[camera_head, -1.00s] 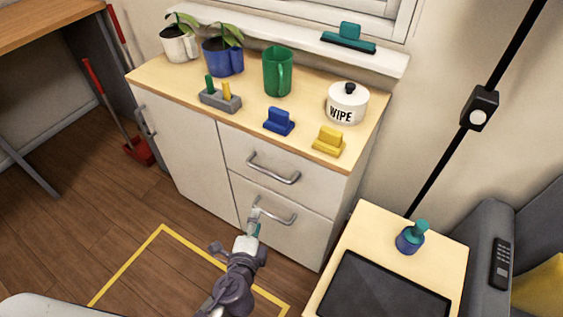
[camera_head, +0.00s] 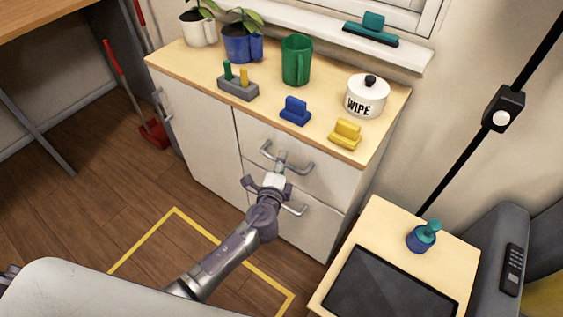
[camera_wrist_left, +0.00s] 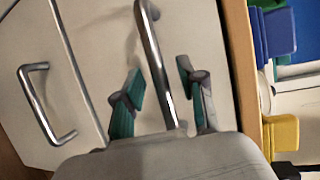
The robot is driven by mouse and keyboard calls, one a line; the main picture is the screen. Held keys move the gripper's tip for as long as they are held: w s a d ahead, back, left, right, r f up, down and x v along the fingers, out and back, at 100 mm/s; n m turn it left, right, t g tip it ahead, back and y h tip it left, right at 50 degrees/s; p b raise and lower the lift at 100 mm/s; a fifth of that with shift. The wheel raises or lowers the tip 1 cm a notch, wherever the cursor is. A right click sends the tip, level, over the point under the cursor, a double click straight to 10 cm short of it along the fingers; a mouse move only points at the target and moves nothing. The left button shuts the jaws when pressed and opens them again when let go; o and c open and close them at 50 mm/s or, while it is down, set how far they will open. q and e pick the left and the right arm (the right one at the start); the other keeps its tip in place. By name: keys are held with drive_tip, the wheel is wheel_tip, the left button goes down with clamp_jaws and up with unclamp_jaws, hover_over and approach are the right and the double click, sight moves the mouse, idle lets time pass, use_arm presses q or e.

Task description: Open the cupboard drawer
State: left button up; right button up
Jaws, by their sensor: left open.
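The white cupboard (camera_head: 205,145) has two drawers on its right side, both seemingly closed. The upper drawer (camera_head: 330,182) has a curved metal handle (camera_head: 300,168). The lower drawer (camera_head: 315,232) has a similar handle (camera_head: 294,211), partly hidden behind my left gripper. My left gripper (camera_head: 281,162) is open at the upper handle. In the left wrist view its two teal-padded fingers (camera_wrist_left: 160,90) stand on either side of the upper handle (camera_wrist_left: 152,50), apart from it as far as I can see. The lower handle (camera_wrist_left: 40,110) is to the left there. My right gripper is not in view.
The cupboard top holds a green mug (camera_head: 297,60), a WIPE pot (camera_head: 367,95), a blue block (camera_head: 295,110) and a yellow block (camera_head: 345,134). A small table (camera_head: 385,225) with a dark tablet stands to the right. Floor in front is clear, marked with yellow tape (camera_head: 140,245).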

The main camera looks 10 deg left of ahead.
use_arm(q)
drive_tip(key=shift+w, duration=0.3)
clamp_jaws()
drive_tip(key=shift+s+f, duration=0.1)
